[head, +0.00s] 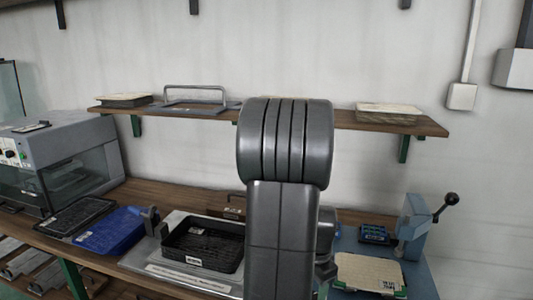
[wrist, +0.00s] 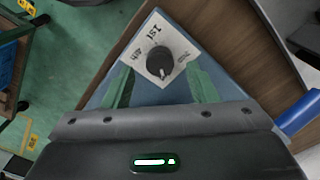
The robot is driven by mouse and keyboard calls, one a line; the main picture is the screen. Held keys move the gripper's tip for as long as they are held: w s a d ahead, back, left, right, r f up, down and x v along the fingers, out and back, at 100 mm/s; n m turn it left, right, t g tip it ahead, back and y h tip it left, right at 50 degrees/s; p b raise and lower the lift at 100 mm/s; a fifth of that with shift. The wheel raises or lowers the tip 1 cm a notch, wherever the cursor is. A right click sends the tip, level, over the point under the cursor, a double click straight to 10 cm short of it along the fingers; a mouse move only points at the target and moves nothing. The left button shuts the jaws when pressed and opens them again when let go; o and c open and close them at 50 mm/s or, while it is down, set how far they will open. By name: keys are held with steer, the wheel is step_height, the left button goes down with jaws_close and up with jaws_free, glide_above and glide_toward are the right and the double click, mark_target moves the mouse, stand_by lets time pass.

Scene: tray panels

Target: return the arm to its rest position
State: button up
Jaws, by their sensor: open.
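My gripper (wrist: 158,80) shows in the wrist view with its two green fingers spread apart. Between and beyond the fingers is a black dial knob (wrist: 160,60) on a white label plate (wrist: 148,38) with markings such as 1st and 4th. The plate sits on a blue-grey surface. Nothing is held between the fingers, and I cannot tell how far the knob is from them. In the head view my dark grey arm rises in the middle, and the gripper is hidden.
A wooden bench carries a black tray (head: 178,244), a blue tray (head: 108,232), a grey glass-fronted machine (head: 62,150) and a blue lever press (head: 412,226). A wall shelf (head: 345,121) runs behind my arm. Green floor (wrist: 80,45) shows beside the bench.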

step_height(320, 180, down, 3)
steer(key=n, duration=0.2)
steer(key=shift+r+n, duration=0.1)
steer(key=shift+n, duration=0.2)
steer(key=n, duration=0.4)
steer(key=shift+n, duration=0.3)
steer(key=n, duration=0.6)
steer(key=shift+n, duration=0.4)
steer(key=shift+r, duration=2.05)
steer(key=shift+s, duration=0.15)
